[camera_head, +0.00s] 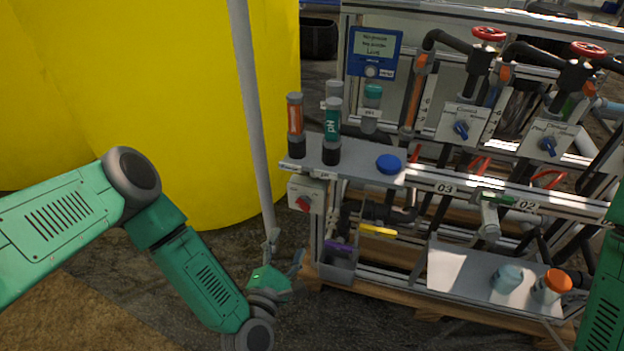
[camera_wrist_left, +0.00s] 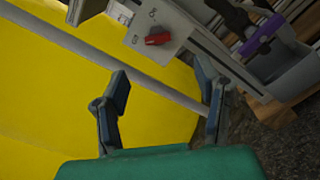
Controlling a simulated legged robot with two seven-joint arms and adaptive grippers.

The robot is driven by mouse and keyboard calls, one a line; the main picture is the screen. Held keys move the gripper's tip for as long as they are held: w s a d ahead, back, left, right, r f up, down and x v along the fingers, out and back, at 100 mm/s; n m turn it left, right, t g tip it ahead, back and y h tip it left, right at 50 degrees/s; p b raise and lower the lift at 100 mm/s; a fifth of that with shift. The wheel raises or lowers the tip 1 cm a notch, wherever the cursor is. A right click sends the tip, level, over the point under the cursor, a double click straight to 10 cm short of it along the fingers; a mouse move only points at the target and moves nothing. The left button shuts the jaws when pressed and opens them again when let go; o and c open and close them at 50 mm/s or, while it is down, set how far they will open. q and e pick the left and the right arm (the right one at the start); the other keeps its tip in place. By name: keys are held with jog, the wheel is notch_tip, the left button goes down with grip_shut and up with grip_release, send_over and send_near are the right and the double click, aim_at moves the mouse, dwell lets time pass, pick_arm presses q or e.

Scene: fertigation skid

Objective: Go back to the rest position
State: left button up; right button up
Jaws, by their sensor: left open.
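My left gripper (camera_head: 284,251) is open and empty, low in front of the left end of the skid. In the left wrist view its two fingers (camera_wrist_left: 163,75) stand apart with nothing between them but the grey pole and yellow tank behind. My right arm (camera_head: 605,300) shows only as a green link at the right edge of the head view; its gripper is out of the picture.
A yellow tank (camera_head: 170,110) and grey pole (camera_head: 250,105) stand behind my left arm. The skid's shelf (camera_head: 355,165) holds probes and a blue cap (camera_head: 388,163). A switch box (camera_head: 306,194) and a grey bin (camera_head: 340,265) lie close right of the gripper.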

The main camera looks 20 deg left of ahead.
pick_arm(q)
jog(key=s+d+m+g+h+p, duration=0.55)
jog(key=s+m+g, duration=0.4)
jog(key=m, duration=0.55)
jog(key=s+a+r+m+g+y+p, duration=0.2)
jog(key=s+a+r+m+g+y, duration=0.1)
jog(key=s+a+m, duration=0.3)
jog(key=s+a+r+m+g+y+p, duration=0.3)
jog(key=s+a+m, duration=0.3)
jog(key=s+a, duration=0.3)
jog(key=shift+a+r+g+p, duration=0.3)
jog(key=shift+a+r+g, duration=0.2)
jog(key=shift+a+g, duration=0.4)
